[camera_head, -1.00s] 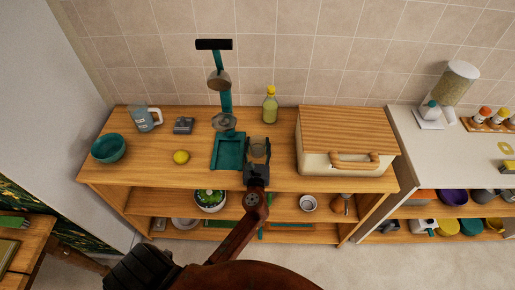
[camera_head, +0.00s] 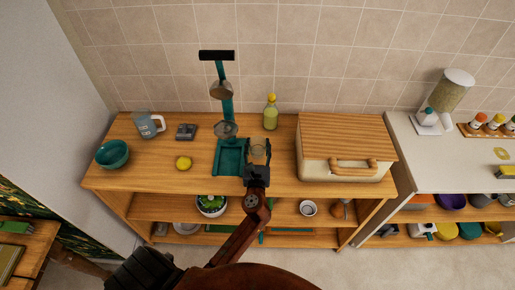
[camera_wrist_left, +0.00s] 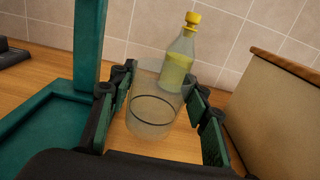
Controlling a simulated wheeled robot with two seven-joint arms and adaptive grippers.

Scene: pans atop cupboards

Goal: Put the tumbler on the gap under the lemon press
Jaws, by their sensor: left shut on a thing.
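The lemon press (camera_head: 227,110) stands on the wooden cupboard top, with a green upright, a black handle and a green base tray (camera_head: 230,154). Its base also shows at the left of the left wrist view (camera_wrist_left: 40,135). My left gripper (camera_head: 258,158) is shut on the clear glass tumbler (camera_wrist_left: 150,115), which is upright between its fingers. In the head view the tumbler (camera_head: 258,146) is partly hidden by the fingers, just right of the press base. I cannot tell whether it touches the wood. My right gripper is not in view.
A yellow-capped bottle (camera_head: 271,113) stands behind the tumbler. A wooden-lidded bread box (camera_head: 345,150) is to the right. A lemon (camera_head: 184,162), a teal bowl (camera_head: 112,154), a pitcher (camera_head: 147,124) and a small grey device (camera_head: 186,131) stand left of the press.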

